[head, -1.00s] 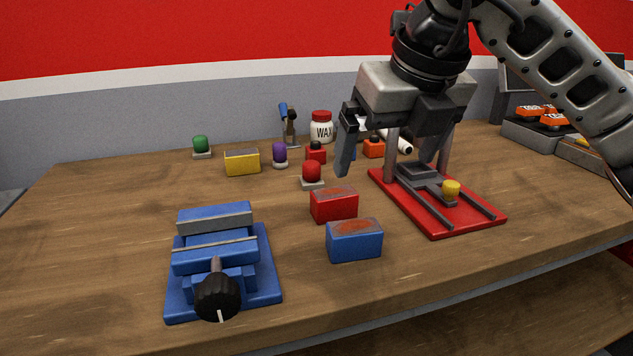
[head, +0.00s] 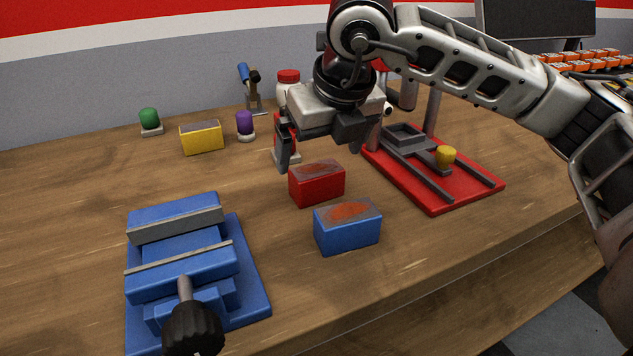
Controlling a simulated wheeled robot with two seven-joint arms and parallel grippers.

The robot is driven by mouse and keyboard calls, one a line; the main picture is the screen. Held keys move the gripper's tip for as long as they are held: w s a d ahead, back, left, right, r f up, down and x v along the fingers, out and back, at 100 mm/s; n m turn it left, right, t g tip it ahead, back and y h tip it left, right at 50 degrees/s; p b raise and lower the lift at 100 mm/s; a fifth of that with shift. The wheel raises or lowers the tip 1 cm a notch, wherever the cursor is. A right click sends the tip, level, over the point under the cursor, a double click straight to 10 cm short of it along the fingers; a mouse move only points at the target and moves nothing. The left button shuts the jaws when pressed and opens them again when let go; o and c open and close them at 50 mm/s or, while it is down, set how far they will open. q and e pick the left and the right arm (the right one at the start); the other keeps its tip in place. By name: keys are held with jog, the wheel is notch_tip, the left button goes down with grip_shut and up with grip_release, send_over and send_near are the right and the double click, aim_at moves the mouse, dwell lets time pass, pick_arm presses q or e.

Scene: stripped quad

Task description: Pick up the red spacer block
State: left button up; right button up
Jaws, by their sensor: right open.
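The red spacer block (head: 317,187) stands on the wooden bench in the middle of the head view, with a worn grey-red patch on its top. My right gripper (head: 320,160) is open and empty, its fingers pointing down. It is just above and behind the red block in the picture, one finger to the left of the block and the other to the right. I cannot tell whether either finger touches it. My left gripper is not in view.
A blue block (head: 347,232) stands close in front of the red one. A blue vise (head: 190,265) is at the front left, a red-based fixture (head: 440,205) at the right. A yellow block (head: 201,138) and green (head: 149,117) and purple (head: 245,122) knobs stand behind.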

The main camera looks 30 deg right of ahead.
aim_at(317, 170)
jog(key=shift+s+x, duration=0.2)
jog(key=shift+x, duration=2.5)
jog(key=shift+a, duration=0.1)
jog(key=c, duration=1.4)
